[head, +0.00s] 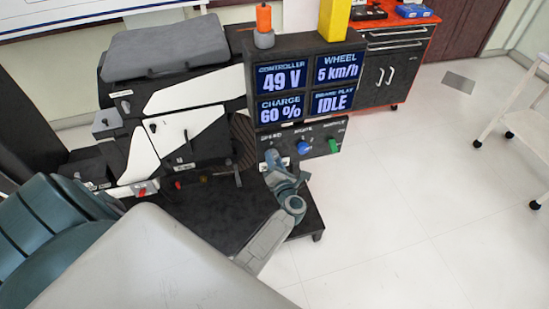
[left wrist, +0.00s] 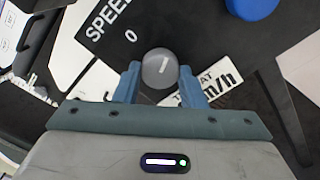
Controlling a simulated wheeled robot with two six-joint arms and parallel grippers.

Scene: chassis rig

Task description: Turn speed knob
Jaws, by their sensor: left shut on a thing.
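In the head view my left gripper (head: 273,160) is at the left end of the knob panel (head: 318,138) and hides the knob. The wheel display (head: 339,67) above reads 5 km/h. My right gripper is not in view.
A blue knob (head: 304,147) and a green knob (head: 333,146) are to the right on the same panel. The other displays read 49 V, 60 % and IDLE. An orange-topped post (head: 264,20) and a yellow block (head: 334,18) stand on the console.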

